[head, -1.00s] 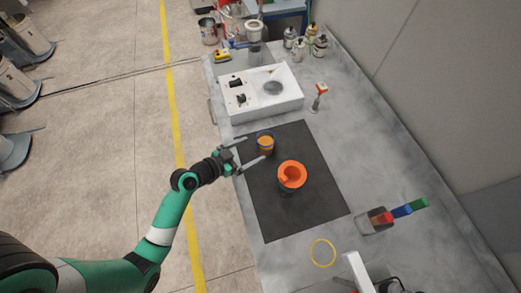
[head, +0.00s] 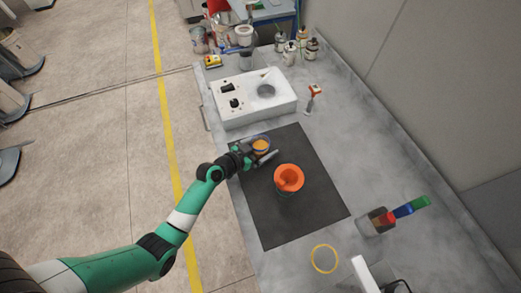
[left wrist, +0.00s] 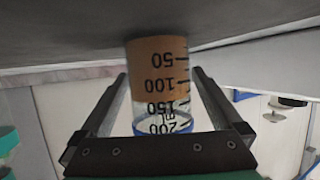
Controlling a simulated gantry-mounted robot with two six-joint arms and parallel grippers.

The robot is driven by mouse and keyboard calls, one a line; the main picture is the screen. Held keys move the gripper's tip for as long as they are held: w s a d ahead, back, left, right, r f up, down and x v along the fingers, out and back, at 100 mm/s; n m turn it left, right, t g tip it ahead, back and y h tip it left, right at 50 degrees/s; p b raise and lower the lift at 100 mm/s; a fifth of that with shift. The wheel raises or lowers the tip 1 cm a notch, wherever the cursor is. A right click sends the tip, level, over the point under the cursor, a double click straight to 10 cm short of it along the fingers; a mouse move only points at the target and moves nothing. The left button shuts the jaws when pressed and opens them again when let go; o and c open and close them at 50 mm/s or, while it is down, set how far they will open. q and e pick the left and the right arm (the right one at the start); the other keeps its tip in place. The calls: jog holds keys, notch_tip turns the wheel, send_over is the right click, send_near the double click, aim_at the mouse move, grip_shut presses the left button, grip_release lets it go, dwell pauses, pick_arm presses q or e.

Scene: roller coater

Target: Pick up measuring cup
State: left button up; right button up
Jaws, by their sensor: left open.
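The measuring cup (head: 261,147) stands on the dark mat (head: 290,219) near its upper left corner. It is clear with a blue rim and holds orange-brown liquid. In the left wrist view the cup (left wrist: 160,75) appears upside down, with black scale marks. My left gripper (head: 268,155) is open, with its fingers on either side of the cup. In the left wrist view the fingers (left wrist: 160,85) flank the cup with a gap on each side. My right gripper is not in view.
An orange-topped container (head: 289,178) stands on the mat close to the cup's lower right. A white machine (head: 254,98) with black knobs is behind the mat. A yellow ring (head: 325,259) and a holder with coloured handles (head: 377,220) lie farther right.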

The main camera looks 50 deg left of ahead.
aim_at(266, 138)
pick_arm(q)
jog(key=shift+x, duration=0.8)
jog(key=c, duration=1.5)
jog(key=shift+c, duration=0.2)
jog(key=shift+r, duration=0.15)
jog(key=shift+r, duration=0.35)
notch_tip(266, 138, up, 3)
jog(key=shift+s+r+p, duration=0.1)
jog(key=shift+p, duration=0.8)
jog(key=s+d+r+p, duration=0.4)
jog(key=s+r, duration=0.5)
jog(key=s, duration=0.4)
jog(key=shift+d, duration=0.3)
